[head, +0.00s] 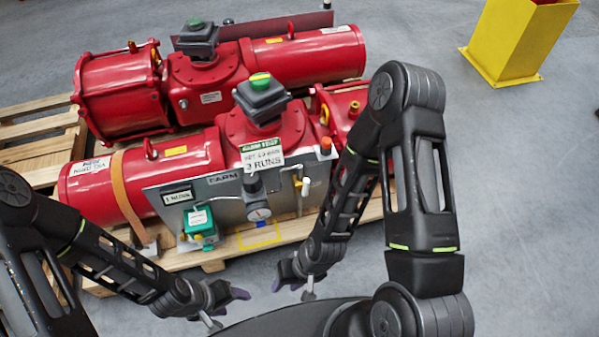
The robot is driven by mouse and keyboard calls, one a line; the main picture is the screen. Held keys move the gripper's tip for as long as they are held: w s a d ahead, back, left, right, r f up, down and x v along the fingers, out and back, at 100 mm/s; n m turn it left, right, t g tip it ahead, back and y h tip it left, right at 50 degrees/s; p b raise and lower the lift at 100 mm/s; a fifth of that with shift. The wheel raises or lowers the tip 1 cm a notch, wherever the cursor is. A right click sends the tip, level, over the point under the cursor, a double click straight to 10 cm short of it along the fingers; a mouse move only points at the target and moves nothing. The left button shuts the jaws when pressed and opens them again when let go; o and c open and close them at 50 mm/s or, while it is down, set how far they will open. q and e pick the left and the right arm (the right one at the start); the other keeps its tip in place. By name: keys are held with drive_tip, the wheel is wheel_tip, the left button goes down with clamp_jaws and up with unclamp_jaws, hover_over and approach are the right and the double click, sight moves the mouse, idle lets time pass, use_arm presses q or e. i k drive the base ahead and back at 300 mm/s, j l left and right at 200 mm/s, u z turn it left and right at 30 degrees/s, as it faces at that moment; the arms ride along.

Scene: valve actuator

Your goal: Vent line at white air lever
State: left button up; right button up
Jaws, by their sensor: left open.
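The white air lever (305,187) is a small white handle on thin piping at the right end of the grey control panel (228,201). The panel is fixed to the front of the nearer red valve actuator (88,191). My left gripper (228,307) is open and empty, low in the picture, in front of the pallet and apart from the panel. My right gripper (293,291) is open and empty, below the lever and well short of it. Neither gripper touches anything.
A second red actuator (118,92) lies behind. Wooden pallets (40,145) carry both. A yellow post (515,38) stands back right; grey floor is clear.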

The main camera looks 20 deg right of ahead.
sight(304, 192)
drive_tip(key=l+u, duration=0.1)
drive_tip(key=u, duration=0.45)
drive_tip(key=l+u, duration=0.2)
drive_tip(key=l, duration=0.25)
drive_tip(key=k+l+u, duration=0.2)
drive_tip(key=l, duration=0.25)
drive_tip(key=l+u, duration=0.2)
drive_tip(key=l, duration=0.25)
drive_tip(key=k+l+u, duration=0.2)
drive_tip(key=l, duration=0.55)
drive_tip(key=k+l, duration=0.1)
drive_tip(key=l, duration=1)
